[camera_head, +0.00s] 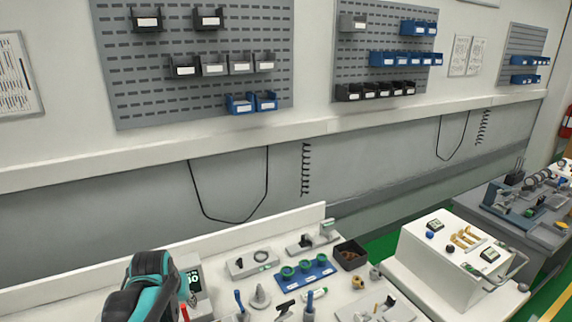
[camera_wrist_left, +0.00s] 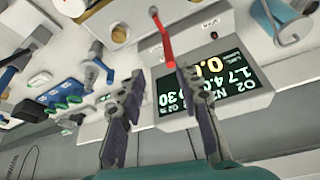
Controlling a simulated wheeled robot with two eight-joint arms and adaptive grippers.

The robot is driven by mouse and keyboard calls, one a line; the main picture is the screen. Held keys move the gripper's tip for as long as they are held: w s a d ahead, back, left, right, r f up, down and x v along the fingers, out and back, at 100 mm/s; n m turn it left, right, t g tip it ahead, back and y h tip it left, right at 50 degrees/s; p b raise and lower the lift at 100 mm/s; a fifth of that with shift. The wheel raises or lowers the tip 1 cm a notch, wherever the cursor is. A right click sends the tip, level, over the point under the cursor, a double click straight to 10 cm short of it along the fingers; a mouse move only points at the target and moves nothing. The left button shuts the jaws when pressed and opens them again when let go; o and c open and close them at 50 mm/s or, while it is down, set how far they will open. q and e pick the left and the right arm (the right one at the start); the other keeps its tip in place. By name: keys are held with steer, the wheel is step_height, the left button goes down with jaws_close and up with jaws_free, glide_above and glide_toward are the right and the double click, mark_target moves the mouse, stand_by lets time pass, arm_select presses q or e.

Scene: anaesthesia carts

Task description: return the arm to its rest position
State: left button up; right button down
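My left arm's teal and black wrist end (camera_head: 150,285) shows at the lower left of the head view, in front of the white cart top (camera_head: 215,262). Its fingers are hidden there. In the left wrist view my left gripper (camera_wrist_left: 160,78) is open, its two grey ribbed fingers apart with nothing held between them. Beyond the fingers are a display with white and yellow digits (camera_wrist_left: 214,82) and a red lever (camera_wrist_left: 163,36). I cannot tell whether the right finger touches the display's housing. My right gripper is not in view.
A blue block with green rings (camera_head: 304,272), a dark open box (camera_head: 350,254) and several small fittings crowd the cart top. A white box-like cart (camera_head: 450,262) stands to the right. Pegboards with bins (camera_head: 200,65) hang on the wall behind.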

arm_select(q)
steer(key=s+d+f+m+t+h, duration=0.1)
steer(key=s+d+m+t, duration=0.1)
steer(key=s+d, duration=1.1)
steer(key=shift+s+d+m, duration=0.3)
steer(key=shift+s+m, duration=0.3)
steer(key=shift+s, duration=0.05)
steer(key=shift+f, duration=0.15)
